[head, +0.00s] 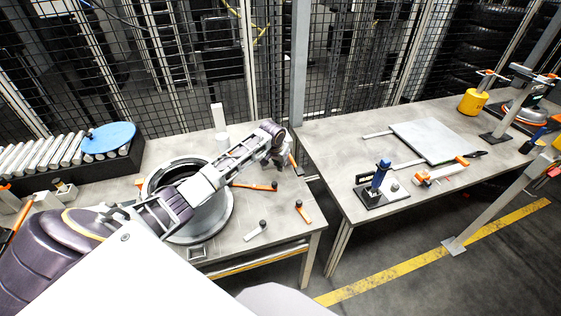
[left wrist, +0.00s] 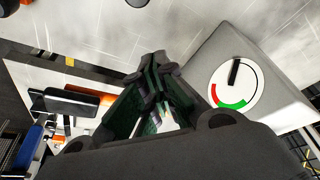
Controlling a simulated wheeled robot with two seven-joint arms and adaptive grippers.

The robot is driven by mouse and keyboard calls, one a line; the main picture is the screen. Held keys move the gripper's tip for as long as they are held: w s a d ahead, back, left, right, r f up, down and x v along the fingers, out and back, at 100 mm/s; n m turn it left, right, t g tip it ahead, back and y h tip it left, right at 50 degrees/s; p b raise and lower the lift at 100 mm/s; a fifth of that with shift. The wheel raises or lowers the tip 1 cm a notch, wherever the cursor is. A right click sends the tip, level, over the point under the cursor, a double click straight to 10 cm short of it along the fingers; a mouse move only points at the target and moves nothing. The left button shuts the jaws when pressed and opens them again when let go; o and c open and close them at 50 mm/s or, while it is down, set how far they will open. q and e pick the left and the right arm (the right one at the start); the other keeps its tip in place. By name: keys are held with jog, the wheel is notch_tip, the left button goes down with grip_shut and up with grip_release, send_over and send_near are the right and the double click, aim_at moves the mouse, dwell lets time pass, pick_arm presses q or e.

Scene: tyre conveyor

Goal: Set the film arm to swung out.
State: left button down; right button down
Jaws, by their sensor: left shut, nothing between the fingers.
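I cannot tell for certain which part is the film arm. An orange lever with a black knob (head: 255,186) lies across the near table, right of the wheel ring. A shorter orange lever with a black knob (head: 303,211) and a pale lever with a black knob (head: 256,231) are nearer the front edge. My left gripper (head: 283,158) is over the table's right back corner, close to an orange piece it partly hides. In the left wrist view its fingers (left wrist: 154,62) are shut and empty, with an orange part (left wrist: 93,97) to the left. My right gripper is not seen.
A pale block with a round dial (left wrist: 236,85) stands right of the fingers in the wrist view. The wheel ring (head: 220,212) lies under my left arm. A second table (head: 340,202) holds a plate and tools. Mesh fencing stands behind.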

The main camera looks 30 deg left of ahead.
pick_arm(q)
jog(key=shift+x, duration=2.1)
jog(key=shift+s+d+r+p, duration=0.1)
jog(key=shift+s+p, duration=0.5)
jog(key=shift+s, duration=0.55)
jog(key=shift+s+d+p, duration=0.1)
jog(key=shift+s+p, duration=0.25)
jog(key=shift+s, duration=0.55)
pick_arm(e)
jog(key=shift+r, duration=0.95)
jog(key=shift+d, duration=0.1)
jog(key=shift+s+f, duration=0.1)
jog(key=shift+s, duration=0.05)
